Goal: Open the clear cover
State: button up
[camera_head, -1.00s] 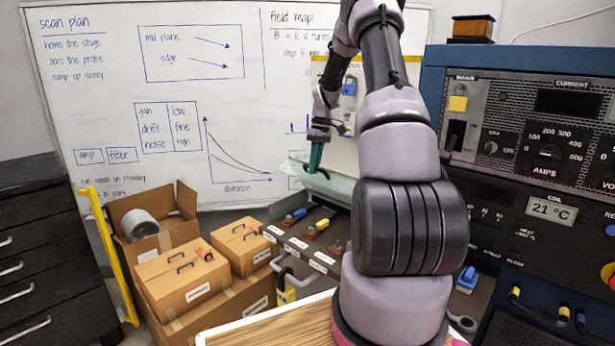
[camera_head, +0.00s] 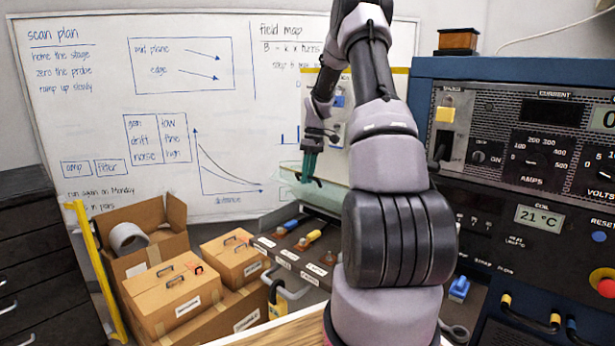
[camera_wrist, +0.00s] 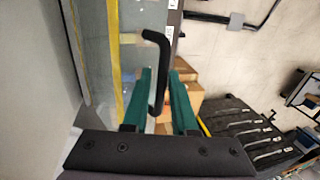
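The clear cover (camera_head: 332,198) is a pale greenish see-through pane above the switch panel, below the whiteboard. In the wrist view the cover (camera_wrist: 97,45) fills the left side as a pane with a yellow strip along it. Its black bent handle (camera_wrist: 157,75) stands between the two green fingers of my gripper (camera_wrist: 160,95). The fingers are apart, with gaps seen beside the handle. In the head view my gripper (camera_head: 308,165) points down at the cover's edge. The handle there is mostly hidden by the fingers, and contact cannot be told.
A switch panel (camera_head: 285,258) with blue, yellow and red-brown levers lies below the cover. Cardboard boxes (camera_head: 165,300) stand at its left. A power supply cabinet (camera_head: 540,170) stands at the right. The whiteboard (camera_head: 100,120) is behind.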

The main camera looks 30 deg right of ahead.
jog(key=v, duration=1.2)
jog(key=c, duration=0.4)
jog(key=s+a+n+h, duration=0.1)
jog(key=n, duration=0.1)
jog(key=s+a+f+n+h, duration=0.1)
jog(key=a+n, duration=0.1)
jog(key=s+a+n+h, duration=0.1)
jog(key=a+n+h, duration=0.1)
jog(key=n, duration=0.1)
jog(key=shift+a+f, duration=0.2)
jog(key=shift+a, duration=0.05)
grip_shut()
jog(key=s+a+n+t+h, duration=0.3)
jog(key=a+n, duration=0.3)
jog(key=n, duration=0.5)
jog(key=w+d+f, duration=0.3)
jog(key=d+f, duration=0.4)
jog(key=f, duration=0.1)
jog(key=shift+d, duration=0.2)
